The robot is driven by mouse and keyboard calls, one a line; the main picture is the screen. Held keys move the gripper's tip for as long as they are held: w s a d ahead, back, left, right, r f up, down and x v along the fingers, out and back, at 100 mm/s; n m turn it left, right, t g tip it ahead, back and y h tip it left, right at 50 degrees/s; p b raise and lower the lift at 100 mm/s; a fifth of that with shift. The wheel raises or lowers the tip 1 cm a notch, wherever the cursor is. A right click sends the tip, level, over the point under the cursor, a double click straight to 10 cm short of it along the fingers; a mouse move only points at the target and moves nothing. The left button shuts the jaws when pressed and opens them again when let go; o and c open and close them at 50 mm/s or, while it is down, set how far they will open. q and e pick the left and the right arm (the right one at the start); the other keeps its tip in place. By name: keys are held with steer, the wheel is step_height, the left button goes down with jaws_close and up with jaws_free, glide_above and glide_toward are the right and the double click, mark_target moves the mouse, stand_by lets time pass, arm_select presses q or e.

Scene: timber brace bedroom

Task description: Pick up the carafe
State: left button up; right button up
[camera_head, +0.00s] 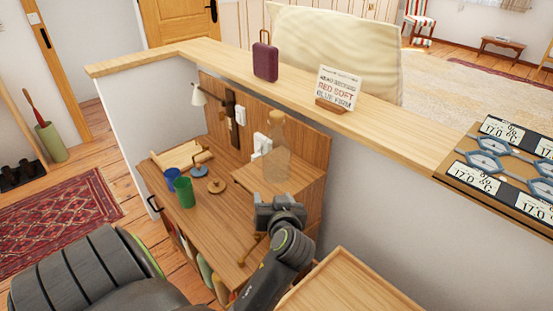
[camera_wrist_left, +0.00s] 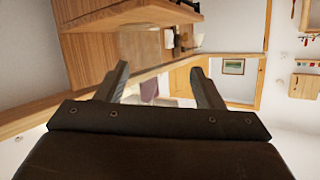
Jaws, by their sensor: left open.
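The carafe (camera_head: 276,158) is clear glass with a tan top and stands upright on a raised wooden shelf at the right end of the desk. In the left wrist view a faint see-through shape, which looks like the carafe (camera_wrist_left: 140,42), shows just beyond the fingers. My left gripper (camera_head: 280,203) is in front of the carafe and a little lower in the head view, with its fingers toward it. It is open, with nothing between its fingers (camera_wrist_left: 160,72). I cannot tell the exact gap to the carafe. My right gripper is not in view.
A blue cup (camera_head: 172,179) and a green cup (camera_head: 184,192) stand on the desk (camera_head: 222,225), left of the shelf (camera_head: 304,188). A wooden ledge (camera_head: 220,63) behind holds a maroon case (camera_head: 265,61) and a sign (camera_head: 338,88). A wooden surface (camera_head: 345,285) lies at the lower right.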

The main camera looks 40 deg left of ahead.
mark_target(277, 134)
arm_select(q)
steer(key=w+r+n+t+y, duration=0.1)
steer(key=w+r+n+y, duration=0.25)
steer(key=w+r, duration=0.4)
steer(key=shift+m, duration=0.45)
steer(key=p+x, duration=0.1)
steer(key=x, duration=0.2)
steer(key=r+p+x, duration=0.1)
steer(key=p+x, duration=0.1)
steer(key=x, duration=0.1)
steer(key=s+p+x, duration=0.1)
steer(key=x, duration=0.2)
steer(key=shift+a+r+p, duration=0.3)
steer(key=shift+a+p, duration=0.05)
steer(key=shift+a, duration=0.4)
steer(key=shift+w+a+r, duration=0.1)
steer(key=shift+w+a, duration=0.1)
steer(key=shift+w, duration=0.1)
steer(key=p+x, duration=0.1)
steer(key=x, duration=0.1)
steer(key=p+x, duration=0.1)
steer(key=x, duration=0.1)
steer(key=shift+w+d+r+p, duration=0.1)
steer(key=shift+w+d+p, duration=0.1)
steer(key=shift+p, duration=0.1)
steer(key=shift+w+a, duration=0.2)
steer(key=shift+a, duration=0.15)
steer(key=shift+c, duration=0.2)
jaws_close()
